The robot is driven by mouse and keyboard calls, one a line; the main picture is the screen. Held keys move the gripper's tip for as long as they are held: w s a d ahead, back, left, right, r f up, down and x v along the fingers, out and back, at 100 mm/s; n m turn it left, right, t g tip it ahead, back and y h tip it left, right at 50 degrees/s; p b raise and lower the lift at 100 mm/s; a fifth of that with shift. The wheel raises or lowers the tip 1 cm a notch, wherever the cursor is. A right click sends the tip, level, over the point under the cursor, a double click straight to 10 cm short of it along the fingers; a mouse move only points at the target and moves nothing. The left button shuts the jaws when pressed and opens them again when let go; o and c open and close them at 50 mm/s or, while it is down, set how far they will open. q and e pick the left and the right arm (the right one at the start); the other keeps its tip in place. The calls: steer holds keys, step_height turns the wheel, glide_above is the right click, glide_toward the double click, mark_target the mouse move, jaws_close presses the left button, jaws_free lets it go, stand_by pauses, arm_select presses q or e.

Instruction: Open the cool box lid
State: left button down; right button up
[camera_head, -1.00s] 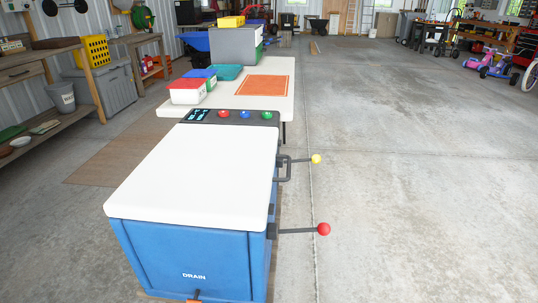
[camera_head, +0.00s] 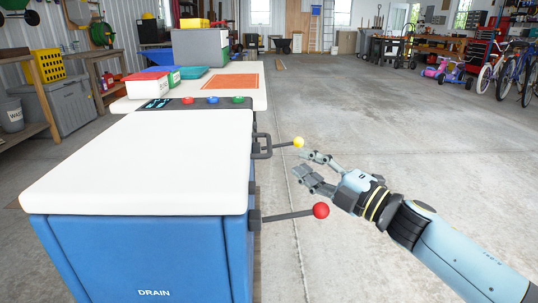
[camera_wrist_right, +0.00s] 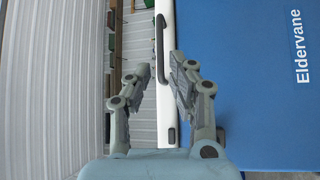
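The cool box has a blue body (camera_head: 150,255) marked DRAIN and a white lid (camera_head: 150,160), which lies flat and shut on it. A dark handle (camera_head: 264,146) sticks out from the lid's right side. My right gripper (camera_head: 303,164) is open and empty, to the right of the handle and close to the yellow knob; whether it touches the knob I cannot tell. In the right wrist view the spread fingers (camera_wrist_right: 160,68) point toward the white lid edge (camera_wrist_right: 184,100), with the dark handle (camera_wrist_right: 160,48) showing between the fingertips. My left gripper is not in view.
Two rods stick out from the box's right side, one with a yellow knob (camera_head: 298,142), one with a red knob (camera_head: 321,210) below my right gripper. A table (camera_head: 258,98) with bins stands behind the box.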

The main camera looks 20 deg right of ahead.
mark_target(269, 140)
steer(key=b+x, duration=0.1)
steer(key=x, duration=1)
steer(key=shift+w, duration=0.15)
jaws_close()
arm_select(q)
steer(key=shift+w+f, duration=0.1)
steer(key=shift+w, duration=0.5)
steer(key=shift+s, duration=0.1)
